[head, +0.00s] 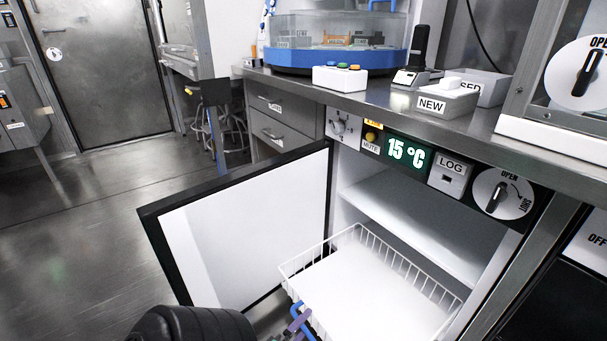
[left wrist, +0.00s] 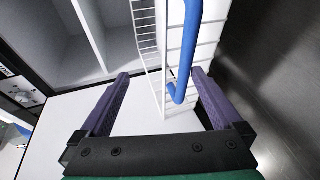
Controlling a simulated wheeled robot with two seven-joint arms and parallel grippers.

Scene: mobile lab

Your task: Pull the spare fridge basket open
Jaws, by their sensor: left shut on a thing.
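The spare fridge stands open, with its white door (head: 245,225) swung out to the left. Its white wire basket (head: 372,241) is low in the fridge, with its front part sticking out past the opening. A blue handle (head: 296,308) is on the basket's front; it also shows in the left wrist view (left wrist: 190,45). My left gripper (head: 301,322) is at the handle, shut on it, with purple fingers on either side in the left wrist view (left wrist: 160,88). My right gripper is in neither view.
A white shelf (head: 415,232) is above the basket. The fridge panel (head: 408,155) reads 15 °C, with a dial marked OPEN and SHUT at its right. The steel counter (head: 385,103) overhangs it. Open floor (head: 75,230) lies left of the door.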

